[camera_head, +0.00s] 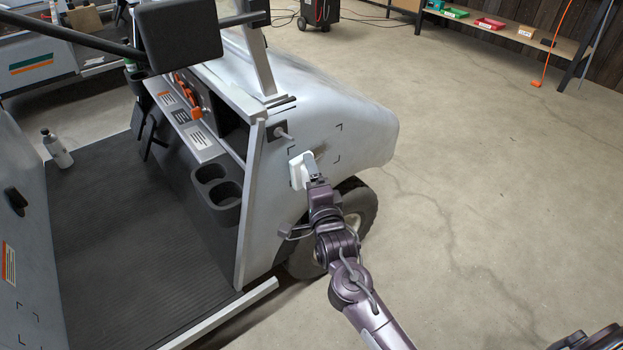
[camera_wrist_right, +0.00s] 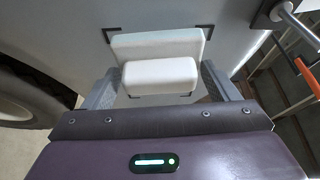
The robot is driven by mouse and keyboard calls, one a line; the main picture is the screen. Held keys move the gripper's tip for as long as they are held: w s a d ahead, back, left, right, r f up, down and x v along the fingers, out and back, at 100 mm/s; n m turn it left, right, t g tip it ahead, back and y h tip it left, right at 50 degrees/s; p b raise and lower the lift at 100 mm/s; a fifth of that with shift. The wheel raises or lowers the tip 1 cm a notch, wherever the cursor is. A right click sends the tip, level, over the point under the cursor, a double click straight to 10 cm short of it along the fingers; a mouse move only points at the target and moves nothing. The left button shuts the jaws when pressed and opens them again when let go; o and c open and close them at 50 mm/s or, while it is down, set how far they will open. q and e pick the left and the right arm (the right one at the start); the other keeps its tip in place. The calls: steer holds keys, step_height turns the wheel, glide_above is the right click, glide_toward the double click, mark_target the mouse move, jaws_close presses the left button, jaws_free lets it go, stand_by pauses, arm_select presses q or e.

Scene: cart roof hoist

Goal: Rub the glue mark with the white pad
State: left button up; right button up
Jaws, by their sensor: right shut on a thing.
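The white pad (camera_head: 297,172) is upright against the grey side panel of the cart, below a small black plate with a knob. It also shows in the right wrist view (camera_wrist_right: 155,43), as a wide slab with a white block-shaped grip (camera_wrist_right: 160,75) in front. My right gripper (camera_head: 311,172) is shut on that grip, with one finger on each side. Black corner marks frame the area around the pad. A faint dark smudge (camera_head: 320,150) shows just right of the pad; I cannot tell whether it is the glue mark or shadow. The pad hides the panel behind it.
The cart's front wheel (camera_head: 358,208) is just below my right gripper. A knob (camera_head: 281,132) sticks out above the pad. A cup holder (camera_head: 217,186) and the open cab floor lie to the left.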

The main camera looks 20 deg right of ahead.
steer(key=shift+w+a, duration=0.3)
steer(key=shift+w, duration=0.5)
